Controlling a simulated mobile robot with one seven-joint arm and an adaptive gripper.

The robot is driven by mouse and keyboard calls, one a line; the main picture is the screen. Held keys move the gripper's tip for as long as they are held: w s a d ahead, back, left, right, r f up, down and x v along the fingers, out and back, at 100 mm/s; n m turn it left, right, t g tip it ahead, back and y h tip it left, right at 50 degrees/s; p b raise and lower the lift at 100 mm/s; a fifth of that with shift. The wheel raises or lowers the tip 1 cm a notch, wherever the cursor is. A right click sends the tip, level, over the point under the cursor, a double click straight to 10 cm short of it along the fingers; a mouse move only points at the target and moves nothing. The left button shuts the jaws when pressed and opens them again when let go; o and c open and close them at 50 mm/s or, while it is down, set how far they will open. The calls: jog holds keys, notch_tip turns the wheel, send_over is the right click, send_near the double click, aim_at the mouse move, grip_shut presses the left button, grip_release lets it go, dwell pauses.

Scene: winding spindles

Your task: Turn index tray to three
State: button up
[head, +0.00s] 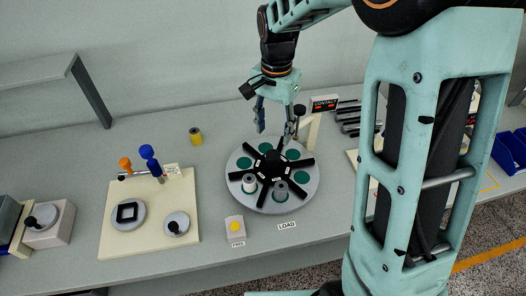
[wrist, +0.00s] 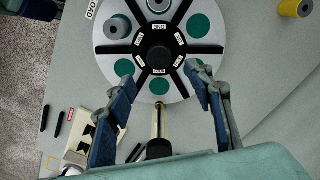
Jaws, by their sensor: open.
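The index tray (head: 233,192) is a round grey disc with black spokes, a black hub and green pockets. Two pale spools stand in its front pockets, one at the left (head: 249,183) and one nearer the LOAD label (head: 281,190). My gripper (head: 274,134) is open and empty above the tray's back edge. In the wrist view the tray (wrist: 104,52) lies beyond my spread fingers (wrist: 158,72). White tags ring its hub (wrist: 158,54); most are too small to read surely. A brass rod with a black knob (wrist: 158,148) shows between the fingers.
A yellow spool (head: 195,136) stands back left. A cream board (head: 150,240) with knobs lies left. A yellow-button FREE box (head: 235,227) sits in front.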

aim_at(273, 154)
notch_tip(273, 154, down, 11)
jog(key=shift+r+p, duration=0.2)
jog(key=shift+p, duration=0.25)
grip_shut()
dwell(0.3)
